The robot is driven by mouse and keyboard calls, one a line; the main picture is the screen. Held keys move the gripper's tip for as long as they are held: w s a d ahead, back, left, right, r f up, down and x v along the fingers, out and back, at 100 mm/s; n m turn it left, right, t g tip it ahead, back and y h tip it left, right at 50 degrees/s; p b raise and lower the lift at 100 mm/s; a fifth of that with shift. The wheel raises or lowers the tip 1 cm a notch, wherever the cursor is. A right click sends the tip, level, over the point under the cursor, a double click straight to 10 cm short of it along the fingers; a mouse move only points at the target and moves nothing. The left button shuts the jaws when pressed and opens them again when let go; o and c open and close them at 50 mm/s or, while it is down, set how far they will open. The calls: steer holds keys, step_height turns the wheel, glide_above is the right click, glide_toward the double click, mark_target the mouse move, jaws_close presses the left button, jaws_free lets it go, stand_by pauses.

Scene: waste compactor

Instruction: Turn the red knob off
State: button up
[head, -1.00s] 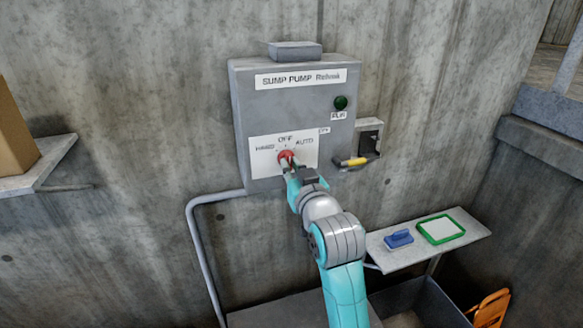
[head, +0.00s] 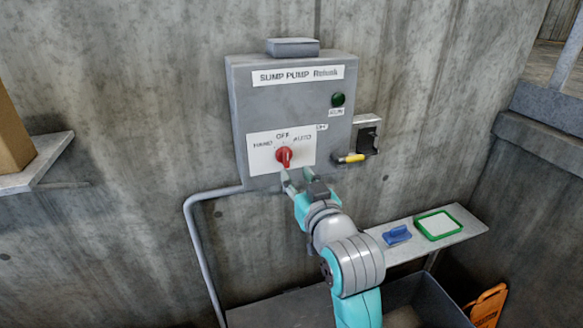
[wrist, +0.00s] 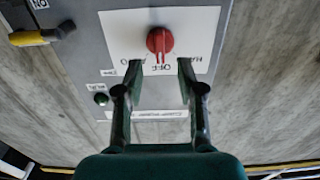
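The red knob (head: 284,157) sits on a white plate on the front of the grey sump pump box (head: 240,110). The plate reads HAND, OFF and AUTO. The knob's bar stands about upright in the head view, in line with OFF above it. The wrist view is upside down and shows the knob (wrist: 160,41) whole, with a pale mark towards the OFF label (wrist: 164,68). My gripper (head: 296,176) is just below and in front of the knob, clear of it. Its fingers (wrist: 158,68) are apart with nothing between them.
A green lamp (head: 338,99) is at the box's upper right. A yellow-handled switch (head: 352,158) is on its right side. A shelf (head: 455,240) at lower right holds a blue item (head: 397,235) and a green-framed tray (head: 438,226). A grey pipe (head: 192,225) runs down at left.

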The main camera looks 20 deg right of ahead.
steer(key=s, duration=0.6)
steer(key=shift+s, duration=0.15)
steer(key=s+f+g, duration=0.1)
steer(key=s+f, duration=0.6)
steer(key=f, duration=0.4)
steer(key=s+f+g, duration=0.1)
steer(key=s+f, duration=0.7)
steer(key=f, duration=0.3)
steer(key=s+f, duration=0.3)
steer(key=s, duration=0.9)
steer(key=s+f+g, duration=0.1)
steer(key=s+f, duration=0.2)
steer(key=s, duration=1)
steer(key=shift+s, duration=0.3)
steer(key=shift+f, duration=0.1)
